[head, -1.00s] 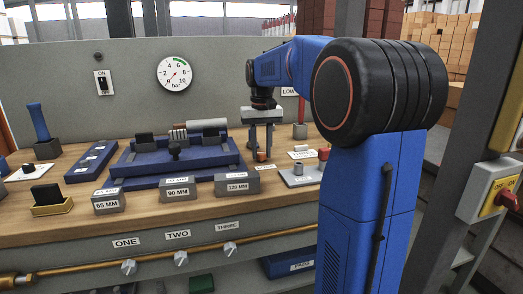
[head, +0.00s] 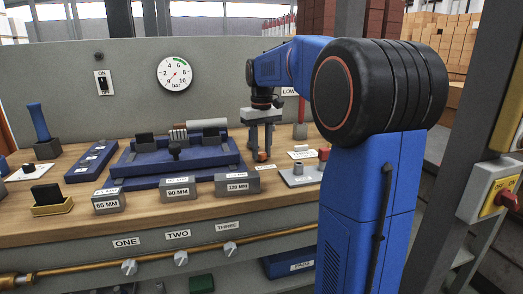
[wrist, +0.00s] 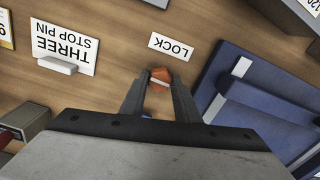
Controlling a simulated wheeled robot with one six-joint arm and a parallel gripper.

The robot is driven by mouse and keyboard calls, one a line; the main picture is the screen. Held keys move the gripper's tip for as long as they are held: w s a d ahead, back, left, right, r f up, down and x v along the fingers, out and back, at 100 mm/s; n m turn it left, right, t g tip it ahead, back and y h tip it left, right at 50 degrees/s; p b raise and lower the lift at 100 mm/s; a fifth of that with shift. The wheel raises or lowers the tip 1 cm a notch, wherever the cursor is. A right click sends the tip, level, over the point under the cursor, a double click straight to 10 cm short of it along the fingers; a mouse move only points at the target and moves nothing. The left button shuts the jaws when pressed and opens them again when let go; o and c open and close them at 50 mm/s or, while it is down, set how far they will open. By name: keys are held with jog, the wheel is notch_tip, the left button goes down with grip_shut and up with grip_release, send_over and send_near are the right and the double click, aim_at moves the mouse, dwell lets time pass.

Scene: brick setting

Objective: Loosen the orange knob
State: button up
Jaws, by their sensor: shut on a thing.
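The orange knob (wrist: 160,75) shows in the wrist view between my fingertips, with a pale stripe across it. A LOCK label lies on the wood beside it. In the head view the knob (head: 262,156) is a small orange spot low between the fingers, right of the blue fixture (head: 205,157). My gripper (wrist: 158,84) is shut on the knob from above; it also shows in the head view (head: 262,150). The fingers cover part of the knob's sides.
Grey blocks marked 65 MM (head: 108,203), 90 MM (head: 178,188) and 120 MM (head: 237,184) stand along the bench front. A THREE STOP PIN label (wrist: 62,45) is nearby.

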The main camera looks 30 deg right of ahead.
aim_at(261, 153)
jog(key=o, duration=1.1)
jog(key=shift+c, duration=0.2)
jog(key=shift+r, duration=0.15)
notch_tip(261, 153, up, 17)
